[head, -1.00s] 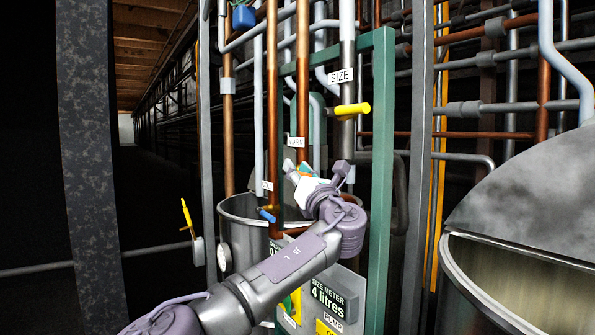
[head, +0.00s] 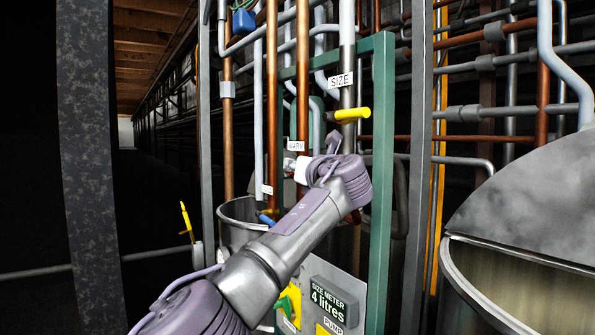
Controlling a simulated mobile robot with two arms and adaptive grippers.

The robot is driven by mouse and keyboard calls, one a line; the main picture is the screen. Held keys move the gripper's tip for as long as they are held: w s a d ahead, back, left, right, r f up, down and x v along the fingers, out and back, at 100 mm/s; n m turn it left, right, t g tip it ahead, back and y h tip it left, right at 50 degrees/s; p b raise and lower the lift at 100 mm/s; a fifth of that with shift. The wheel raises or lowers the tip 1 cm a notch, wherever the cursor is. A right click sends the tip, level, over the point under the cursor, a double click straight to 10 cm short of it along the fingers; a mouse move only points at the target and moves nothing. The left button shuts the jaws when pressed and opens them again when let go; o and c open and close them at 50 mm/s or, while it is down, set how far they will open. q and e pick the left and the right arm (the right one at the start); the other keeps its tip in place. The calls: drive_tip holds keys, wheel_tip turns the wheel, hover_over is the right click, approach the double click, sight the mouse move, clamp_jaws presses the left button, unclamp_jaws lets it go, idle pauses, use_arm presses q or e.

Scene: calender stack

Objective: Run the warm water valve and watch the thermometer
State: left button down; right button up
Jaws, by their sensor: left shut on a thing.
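The warm water pipe (head: 302,80) is copper and runs down to a small white label reading WARM (head: 297,145). My left gripper (head: 294,170) is just below that label, at the pipe, shut on the warm water valve. The valve handle is hidden behind the gripper and wrist. My left arm crosses from the lower left and covers part of the metal vat (head: 238,209). The round gauge on the vat's side, perhaps the thermometer, is hidden by my arm. My right gripper is not in view.
A yellow valve handle (head: 352,114) sits under the SIZE label (head: 340,81). A blue handle (head: 266,219) is just left of my arm. The size meter (head: 333,301) reads 4 litres. A green post (head: 383,180) stands right of my wrist.

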use_arm(q)
drive_tip(key=shift+a+f, duration=0.1)
drive_tip(key=c, duration=1.1)
unclamp_jaws()
drive_tip(key=shift+w, duration=0.15)
drive_tip(key=shift+s+d, duration=0.35)
drive_tip(key=shift+s, duration=0.15)
drive_tip(key=v, duration=1)
drive_tip(key=shift+s, duration=0.45)
